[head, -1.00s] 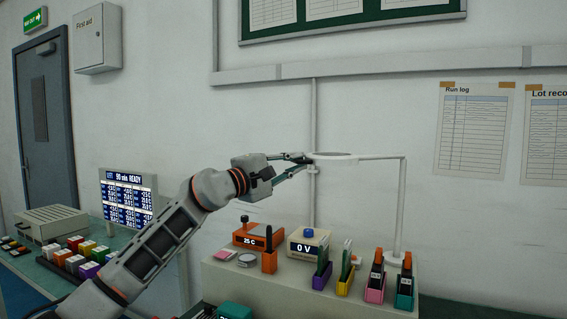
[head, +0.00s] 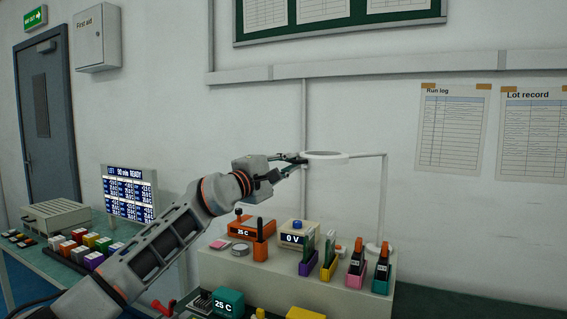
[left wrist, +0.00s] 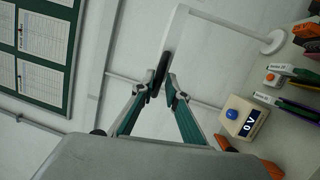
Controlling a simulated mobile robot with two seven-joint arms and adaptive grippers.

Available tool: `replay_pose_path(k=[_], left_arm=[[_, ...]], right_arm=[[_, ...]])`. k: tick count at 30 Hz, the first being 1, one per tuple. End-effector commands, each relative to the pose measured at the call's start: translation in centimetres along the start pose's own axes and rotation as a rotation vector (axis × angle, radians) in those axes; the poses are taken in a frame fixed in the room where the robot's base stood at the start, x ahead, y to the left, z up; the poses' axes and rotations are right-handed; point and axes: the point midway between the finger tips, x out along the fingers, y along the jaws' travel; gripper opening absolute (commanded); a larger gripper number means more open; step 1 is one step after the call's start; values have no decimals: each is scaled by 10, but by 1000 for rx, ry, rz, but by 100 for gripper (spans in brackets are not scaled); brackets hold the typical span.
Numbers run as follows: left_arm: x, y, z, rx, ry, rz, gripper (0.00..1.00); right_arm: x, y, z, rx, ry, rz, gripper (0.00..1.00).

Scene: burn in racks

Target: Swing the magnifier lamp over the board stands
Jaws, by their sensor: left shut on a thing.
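In the left wrist view, the fingertips (left wrist: 168,90) pinch the dark, edge-on lamp head (left wrist: 161,73). The lamp's white arm (left wrist: 174,35) runs above it. Stands with upright pieces line the raised bench: purple (head: 307,268), yellow (head: 328,270), pink (head: 355,280) and teal (head: 381,280). The ring hangs above and behind them, near the 0 V box. My right gripper is out of view.
A teal 25 C box (head: 229,302) sits lower in front. A display (head: 130,192) stands at left. Air around the ring looks free.

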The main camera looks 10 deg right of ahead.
Motion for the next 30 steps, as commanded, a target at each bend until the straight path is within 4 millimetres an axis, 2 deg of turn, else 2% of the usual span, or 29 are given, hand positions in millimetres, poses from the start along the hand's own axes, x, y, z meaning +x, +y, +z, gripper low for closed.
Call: replay_pose_path(k=[1,13,14,15,30], left_arm=[[1,15,5,3,-5,22,0],[1,14,6,4,-5,22,0],[1,14,6,4,-5,22,19],[1,14,6,4,-5,22,25],[1,7,4,5,-3,11,25]], right_arm=[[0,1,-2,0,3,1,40],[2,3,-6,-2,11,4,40],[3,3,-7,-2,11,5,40],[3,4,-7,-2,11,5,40],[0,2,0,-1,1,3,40]])
